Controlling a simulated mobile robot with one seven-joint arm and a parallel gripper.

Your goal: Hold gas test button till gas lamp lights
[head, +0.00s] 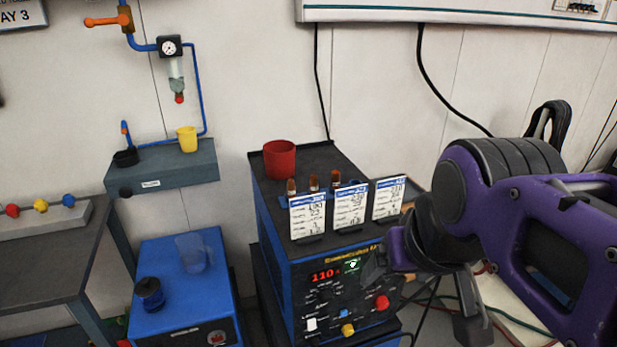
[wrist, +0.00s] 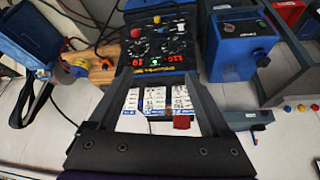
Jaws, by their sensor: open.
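The welding machine (head: 270,240) is a blue box with a black front panel, also upside down in the wrist view (wrist: 158,45). The panel has a red readout of 110 (head: 325,275), a small green-lit display (head: 353,265), a red knob (head: 381,302), a small blue button (head: 343,313), a yellow knob (head: 347,329) and a white switch (head: 311,324). Labels are too small to read, so I cannot tell which is the gas test button or the gas lamp. My gripper (wrist: 158,75) is open and empty, its fingers spread in front of the panel, apparently touching no control.
Three white cards (head: 342,207) stand on the machine, with a red cup (head: 279,159) behind. A blue box (head: 180,315) with a dark jar (head: 149,293) stands left. A grey shelf (head: 170,168) holds a yellow cup (head: 187,139). Cables hang on the right.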

